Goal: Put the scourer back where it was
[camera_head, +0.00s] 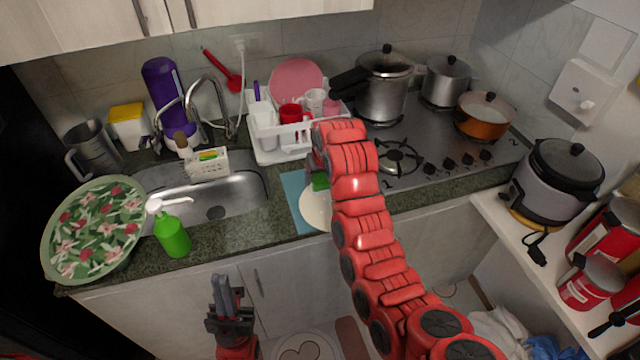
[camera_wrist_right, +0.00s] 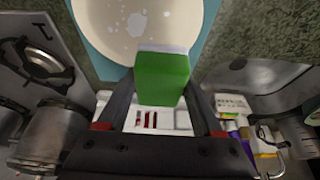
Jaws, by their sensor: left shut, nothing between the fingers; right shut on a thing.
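The scourer is a green block with a white layer along one edge, clear in the right wrist view (camera_wrist_right: 162,78). A small green part of it shows in the head view (camera_head: 320,182). My right gripper (camera_wrist_right: 165,82) is shut on it, with a finger on each side. It holds the scourer over or at the edge of a cream plate (camera_wrist_right: 135,28); I cannot tell whether they touch. The plate (camera_head: 314,207) lies on a blue mat (camera_head: 292,186), partly hidden by my right arm. My left gripper (camera_head: 222,283) is shut and empty, low in front of the cabinets.
A white caddy (camera_head: 208,166) with colourful contents sits at the sink (camera_head: 245,194). A green soap bottle (camera_head: 173,236) and a floral plate (camera_head: 95,230) stand left of front. A dish rack (camera_head: 270,155) is behind the mat. Pots stand on the stove (camera_head: 425,140) at right.

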